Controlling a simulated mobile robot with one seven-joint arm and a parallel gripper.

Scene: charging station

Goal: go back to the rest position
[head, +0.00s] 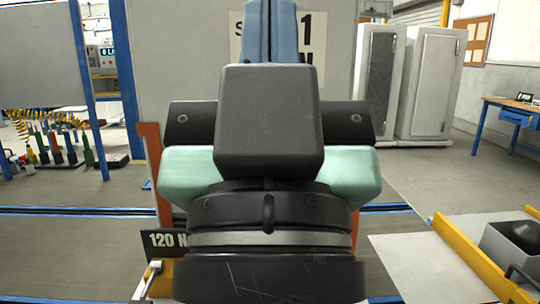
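A dark arm-like assembly of mine fills the middle of the head view, with a black block, pale green side parts and a silver ring low down. I cannot make out my gripper's fingertips in it, so its opening is hidden from me. A blue upright piece with a dark central seam rises behind the black block to the top edge; I cannot tell what it belongs to. No held object shows.
A grey panel with a partly covered sign (311,35) stands behind. Tall grey cabinets (432,85) are at the back right, a blue-legged table (512,104) at far right. A yellow rail (470,258) and grey box (510,248) are lower right. A "120 N" label (165,241) is lower left. Floor shows between.

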